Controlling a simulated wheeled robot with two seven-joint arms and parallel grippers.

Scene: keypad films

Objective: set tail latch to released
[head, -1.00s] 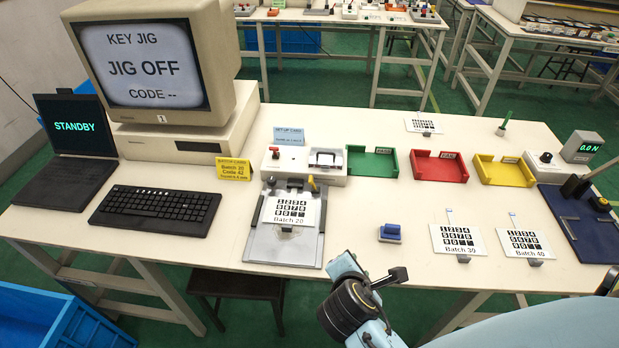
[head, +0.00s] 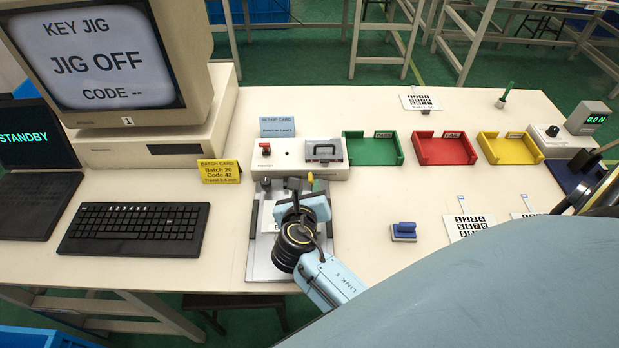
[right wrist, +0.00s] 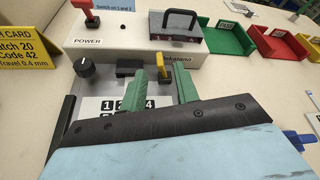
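The jig (head: 262,262) is a grey metal plate below the white power box. A sheet with a printed keypad lies on it, partly hidden by my right arm. A small yellow lever (head: 310,181) stands at the jig's far end. I take it as the tail latch, though no readable label confirms this. It also shows in the right wrist view (right wrist: 164,70), upright and between the green fingertips. My right gripper (right wrist: 161,76) is open, its fingers apart on either side of the lever. I cannot tell whether they touch it. My left gripper is out of view.
A white power box (head: 275,160) with a red switch stands just behind the jig. A black knob (right wrist: 85,68) is left of the fingers. Green (head: 372,150), red (head: 445,150) and yellow (head: 508,148) trays stand to the right. The monitor (head: 95,60) reads JIG OFF.

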